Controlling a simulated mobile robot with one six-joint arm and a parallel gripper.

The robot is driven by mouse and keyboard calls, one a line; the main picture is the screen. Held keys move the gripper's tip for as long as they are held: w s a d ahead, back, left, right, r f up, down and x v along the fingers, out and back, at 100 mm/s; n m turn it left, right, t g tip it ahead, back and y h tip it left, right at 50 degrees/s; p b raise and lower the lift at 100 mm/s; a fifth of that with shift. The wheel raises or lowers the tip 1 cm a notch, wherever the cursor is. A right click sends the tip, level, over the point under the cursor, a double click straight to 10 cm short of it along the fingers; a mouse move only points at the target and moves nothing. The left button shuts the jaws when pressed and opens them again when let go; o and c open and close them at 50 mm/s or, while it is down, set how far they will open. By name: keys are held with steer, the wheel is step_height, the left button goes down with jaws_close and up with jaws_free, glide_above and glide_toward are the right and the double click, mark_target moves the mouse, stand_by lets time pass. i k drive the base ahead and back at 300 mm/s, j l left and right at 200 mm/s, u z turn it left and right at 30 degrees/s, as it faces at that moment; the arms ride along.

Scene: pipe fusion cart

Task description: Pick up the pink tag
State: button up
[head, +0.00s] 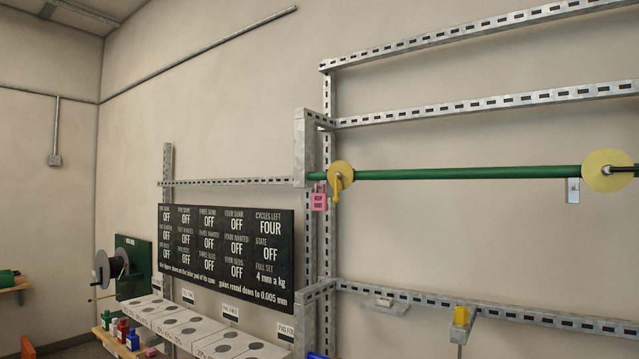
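The pink tag (319,198) hangs at the left end of the green pipe, just left of a yellow disc. It has dark lettering, too small to read surely, and a small loop at its top. It hangs upright beside the metal post, right of the black board. My gripper does not show in the head view.
The green pipe (460,173) runs across the slotted metal frame (440,118), with yellow discs (341,176) near both ends. A black status board (225,255) stands left of the post.

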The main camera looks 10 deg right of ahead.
mark_target(318, 201)
steer(key=i, duration=0.6)
steer(key=i+j+z, duration=0.1)
steer(key=i, duration=0.5)
steer(key=i+j, duration=0.15)
steer(key=i, duration=0.45)
steer(key=z, duration=0.05)
